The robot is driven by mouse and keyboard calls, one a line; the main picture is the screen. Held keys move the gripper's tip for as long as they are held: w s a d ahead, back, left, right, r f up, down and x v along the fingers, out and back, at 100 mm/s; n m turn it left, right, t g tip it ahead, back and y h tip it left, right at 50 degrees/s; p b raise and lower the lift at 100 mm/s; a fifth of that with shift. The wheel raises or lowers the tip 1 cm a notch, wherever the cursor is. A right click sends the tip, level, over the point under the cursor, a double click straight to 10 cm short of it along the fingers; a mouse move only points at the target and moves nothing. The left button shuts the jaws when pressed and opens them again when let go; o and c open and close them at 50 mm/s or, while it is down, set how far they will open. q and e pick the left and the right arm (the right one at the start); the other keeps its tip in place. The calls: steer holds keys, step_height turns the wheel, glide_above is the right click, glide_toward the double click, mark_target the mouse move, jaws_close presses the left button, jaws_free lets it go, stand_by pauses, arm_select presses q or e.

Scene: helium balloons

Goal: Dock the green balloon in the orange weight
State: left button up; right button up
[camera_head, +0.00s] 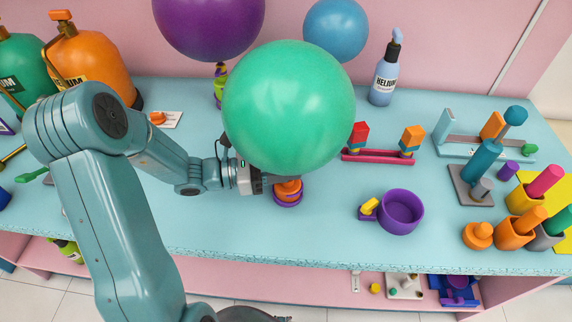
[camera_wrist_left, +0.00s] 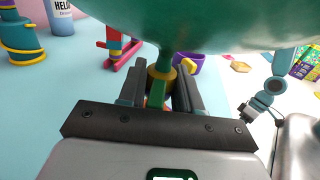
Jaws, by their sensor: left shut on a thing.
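The large green balloon (camera_head: 289,108) floats above the middle of the table. My left gripper (camera_head: 268,184) is shut on its green stem, just below the balloon. In the left wrist view the stem (camera_wrist_left: 165,62) runs down between the two fingers (camera_wrist_left: 163,88), with a yellowish collar around it. The orange weight (camera_head: 288,187), with purple bands, stands on the table right by the gripper tip; its top is partly hidden by the balloon. I cannot tell whether the stem touches it. What looks like my right gripper (camera_wrist_left: 248,111) shows at the right of the wrist view, too small to read.
A purple mug (camera_head: 401,212) stands to the right, and a red rack (camera_head: 378,156) with blocks behind it. Purple (camera_head: 210,22) and blue (camera_head: 336,29) balloons float behind. Several pegs and cups crowd the right end. The table front between my left arm and the mug is clear.

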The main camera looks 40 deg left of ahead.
arm_select(q)
steer(key=shift+f+b, duration=0.55)
steer(key=shift+f, duration=0.25)
steer(key=o, duration=1.1)
steer(key=shift+o, duration=0.2)
steer(key=shift+r, duration=0.1)
steer(key=shift+p+v, duration=1.2)
steer(key=shift+v, duration=8.45)
steer(key=shift+r, duration=0.1)
